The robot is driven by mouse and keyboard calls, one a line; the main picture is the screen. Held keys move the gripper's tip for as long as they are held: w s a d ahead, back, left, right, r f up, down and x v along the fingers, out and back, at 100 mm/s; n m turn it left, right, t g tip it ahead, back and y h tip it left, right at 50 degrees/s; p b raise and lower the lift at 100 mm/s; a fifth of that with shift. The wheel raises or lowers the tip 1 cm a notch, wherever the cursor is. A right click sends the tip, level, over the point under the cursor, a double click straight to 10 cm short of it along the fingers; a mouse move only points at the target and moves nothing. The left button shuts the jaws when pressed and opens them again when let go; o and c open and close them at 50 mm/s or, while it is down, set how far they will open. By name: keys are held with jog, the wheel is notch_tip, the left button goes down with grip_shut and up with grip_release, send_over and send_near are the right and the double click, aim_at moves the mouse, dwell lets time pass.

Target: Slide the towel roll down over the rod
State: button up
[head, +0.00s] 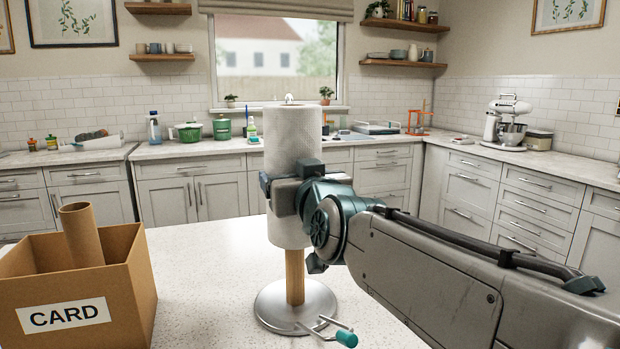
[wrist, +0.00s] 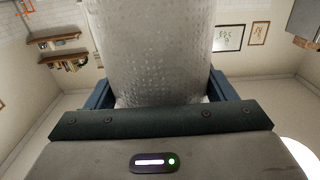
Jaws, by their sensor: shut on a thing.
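The white towel roll (head: 292,139) stands upright in the head view, partly hidden by my gripper. My gripper (head: 287,192) is shut on the roll around its middle. The wooden rod (head: 295,277) shows below the roll and rises from a round metal base (head: 276,312) on the counter. The roll is around the upper part of the rod, with its lower end above the base. A small shiny tip (head: 289,98) shows at the top of the roll. In the wrist view the roll (wrist: 150,50) fills the space between the two blue fingers (wrist: 160,98).
A cardboard box (head: 110,285) marked CARD stands at the left with a brown cardboard tube (head: 82,235) in it. A metal arm with a teal tip (head: 346,338) sticks out at the base's front right. The pale counter (head: 205,270) between box and base is clear.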

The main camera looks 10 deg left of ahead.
jog(key=shift+f+b, duration=0.6)
jog(key=o, duration=1.1)
